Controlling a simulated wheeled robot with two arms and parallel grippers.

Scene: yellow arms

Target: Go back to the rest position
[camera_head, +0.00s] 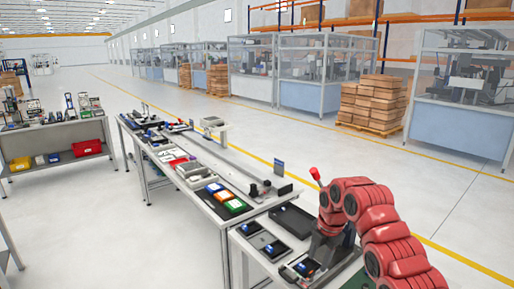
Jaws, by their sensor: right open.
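My right arm comes in from the lower right, and its covering looks red here. It bends over the near end of the workbench. My right gripper (328,246) points down there, dark and small, close above the bench top. Its fingers are hard to make out against the dark items, but it is open, and I see nothing held in it. My left gripper is not in view.
The near bench holds a black tray (293,221) and several dark boxes (272,250) beside my right gripper. A longer bench behind carries bins and a rail. Stacked cartons (372,103) and enclosed machines line the back. The floor on the right is clear.

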